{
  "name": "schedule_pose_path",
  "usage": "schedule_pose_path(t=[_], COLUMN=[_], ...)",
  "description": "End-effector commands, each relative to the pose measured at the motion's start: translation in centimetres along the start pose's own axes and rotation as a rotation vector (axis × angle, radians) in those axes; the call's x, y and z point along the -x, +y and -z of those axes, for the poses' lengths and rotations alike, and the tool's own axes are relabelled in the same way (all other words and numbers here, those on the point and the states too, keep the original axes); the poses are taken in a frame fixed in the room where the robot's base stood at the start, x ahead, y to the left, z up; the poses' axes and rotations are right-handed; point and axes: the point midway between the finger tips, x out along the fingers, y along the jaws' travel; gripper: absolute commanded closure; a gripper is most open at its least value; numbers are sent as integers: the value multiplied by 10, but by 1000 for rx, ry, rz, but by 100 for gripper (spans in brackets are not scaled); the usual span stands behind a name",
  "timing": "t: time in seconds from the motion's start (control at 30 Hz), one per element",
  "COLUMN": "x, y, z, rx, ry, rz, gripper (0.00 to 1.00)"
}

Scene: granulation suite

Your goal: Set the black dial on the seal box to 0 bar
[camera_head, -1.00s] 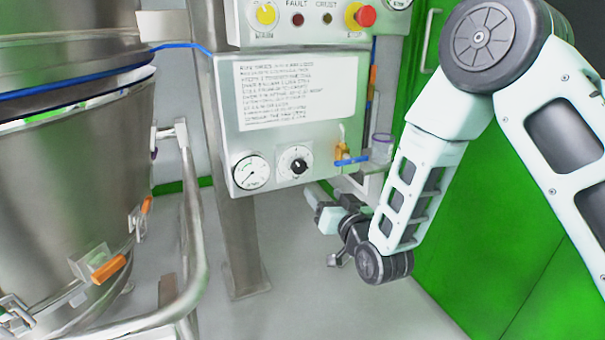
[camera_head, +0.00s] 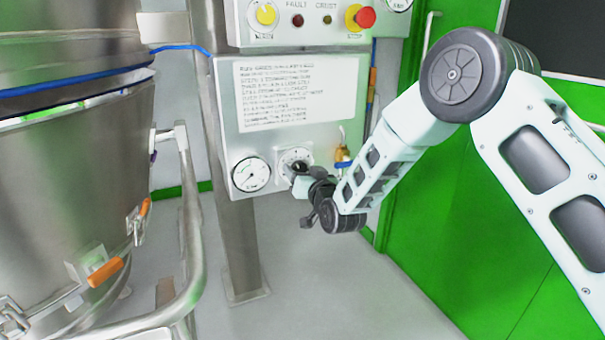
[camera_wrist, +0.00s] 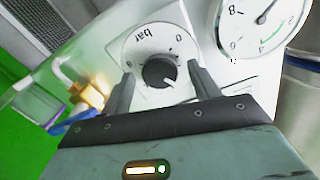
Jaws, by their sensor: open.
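The black dial (camera_wrist: 159,72) sits on a round white scale plate on the seal box (camera_head: 215,110). In the head view the dial (camera_head: 298,166) is at the box's lower edge, partly covered by my gripper (camera_head: 303,178). In the wrist view, which is turned over, the "0" shows above right of the dial and "bar" above it. The dial's white pointer line points to the lower right, away from the 0. My gripper (camera_wrist: 161,80) is open, with one finger on each side of the dial. I cannot tell whether they touch it.
A pressure gauge (camera_head: 250,175) sits close beside the dial; it also shows in the wrist view (camera_wrist: 262,22). A brass valve (camera_head: 342,153) with a blue handle is on the other side. A red button (camera_head: 365,17) is above. A steel vessel (camera_head: 60,190) and rail (camera_head: 194,220) stand left.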

Motion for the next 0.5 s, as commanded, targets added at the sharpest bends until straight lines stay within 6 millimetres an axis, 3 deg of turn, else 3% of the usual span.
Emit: schedule_pose_path(t=[0.13, 0.3, 0.5], x=[0, 0, 0], y=[0, 0, 0], z=[0, 0, 0], rx=[0, 0, 6], ry=[0, 0, 0], rz=[0, 0, 0], gripper=[42, 84, 83])
